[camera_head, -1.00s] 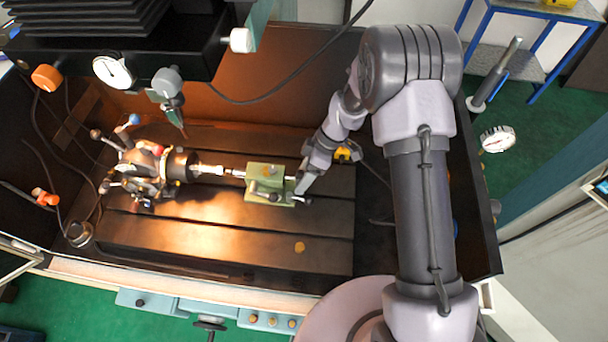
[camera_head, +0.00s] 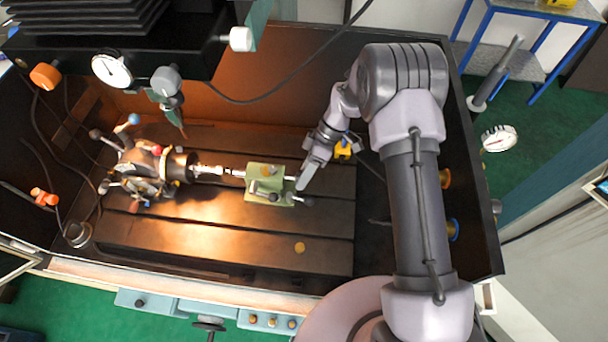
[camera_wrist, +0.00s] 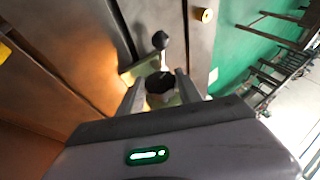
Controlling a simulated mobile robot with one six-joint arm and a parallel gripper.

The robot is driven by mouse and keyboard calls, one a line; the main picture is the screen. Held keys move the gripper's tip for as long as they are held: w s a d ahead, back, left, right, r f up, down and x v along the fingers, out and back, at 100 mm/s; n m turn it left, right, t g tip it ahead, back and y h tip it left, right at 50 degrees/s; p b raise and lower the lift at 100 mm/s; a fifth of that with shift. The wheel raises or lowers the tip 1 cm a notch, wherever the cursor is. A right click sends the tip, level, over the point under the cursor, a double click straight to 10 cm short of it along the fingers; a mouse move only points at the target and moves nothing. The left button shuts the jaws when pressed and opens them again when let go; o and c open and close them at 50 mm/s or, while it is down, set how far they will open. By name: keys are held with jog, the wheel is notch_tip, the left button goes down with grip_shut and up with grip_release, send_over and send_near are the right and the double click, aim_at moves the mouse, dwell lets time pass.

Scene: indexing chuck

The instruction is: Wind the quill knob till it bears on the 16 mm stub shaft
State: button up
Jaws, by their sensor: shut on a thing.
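The green tailstock (camera_head: 257,183) stands on the slotted bed in the head view. The bright stub shaft (camera_head: 208,170) lies between it and the indexing chuck (camera_head: 150,172) on the left. The tailstock's left end is close to the shaft; I cannot tell whether they touch. My gripper (camera_head: 301,183) is at the tailstock's right end. In the wrist view, my gripper (camera_wrist: 160,92) has its two fingers on either side of the dark quill knob (camera_wrist: 159,84) and is shut on it. The knob is hidden behind the gripper in the head view.
A black ball-ended lever (camera_wrist: 160,41) rises beside the knob in the wrist view. A yellow item (camera_head: 343,150) lies behind my gripper. A brass-coloured disc (camera_head: 299,247) lies on the front of the bed. The dark enclosure wall (camera_head: 476,190) stands right of my arm.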

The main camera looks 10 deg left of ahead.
jog(key=shift+w+f+m+g+b, duration=0.2)
jog(key=shift+m+g+b, duration=0.1)
jog(key=shift+g+b, duration=0.95)
jog(key=shift+w+f+m+g+b, duration=0.15)
jog(key=shift+m+g+b, duration=0.15)
jog(key=shift+g+b, duration=0.9)
jog(key=shift+s+r+y, duration=0.1)
jog(key=shift+y, duration=0.2)
jog(key=o, duration=1.4)
jog(key=shift+c, duration=0.2)
jog(key=shift+r, duration=0.1)
